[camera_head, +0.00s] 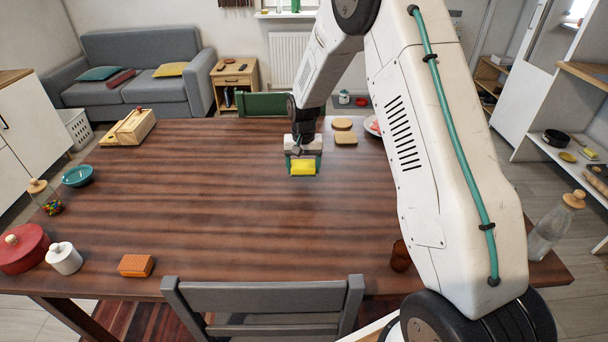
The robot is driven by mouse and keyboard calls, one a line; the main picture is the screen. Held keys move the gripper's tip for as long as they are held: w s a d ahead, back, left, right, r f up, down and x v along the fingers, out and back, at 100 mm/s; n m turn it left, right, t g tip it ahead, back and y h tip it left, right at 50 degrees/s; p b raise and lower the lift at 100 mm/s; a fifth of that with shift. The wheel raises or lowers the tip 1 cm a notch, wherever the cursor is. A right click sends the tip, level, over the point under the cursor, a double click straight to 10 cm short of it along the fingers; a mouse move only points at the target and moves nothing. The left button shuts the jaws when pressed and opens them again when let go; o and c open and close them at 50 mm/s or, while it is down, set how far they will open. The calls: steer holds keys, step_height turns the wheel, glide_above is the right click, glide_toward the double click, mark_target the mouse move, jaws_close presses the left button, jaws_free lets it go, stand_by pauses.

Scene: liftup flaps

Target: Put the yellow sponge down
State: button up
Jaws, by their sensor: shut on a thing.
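The yellow sponge (302,168) is a small bright block near the middle of the wooden table (190,190). My gripper (302,161) points down and is shut on the sponge, with a finger at either side of it. The sponge is at or just above the tabletop; I cannot tell whether it touches. My arm hides part of the table's right side.
Bread slices (345,138) lie just behind right of my gripper. An orange block (136,265), a white jar (64,258), a red pot (22,248) and a teal bowl (77,176) stand at the left. A wooden box (128,128) is back left. The table's middle is clear.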

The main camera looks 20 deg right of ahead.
mark_target(304, 175)
steer(key=shift+s+f, duration=0.15)
steer(key=shift+f, duration=1.55)
steer(key=o, duration=0.9)
steer(key=shift+f, duration=0.1)
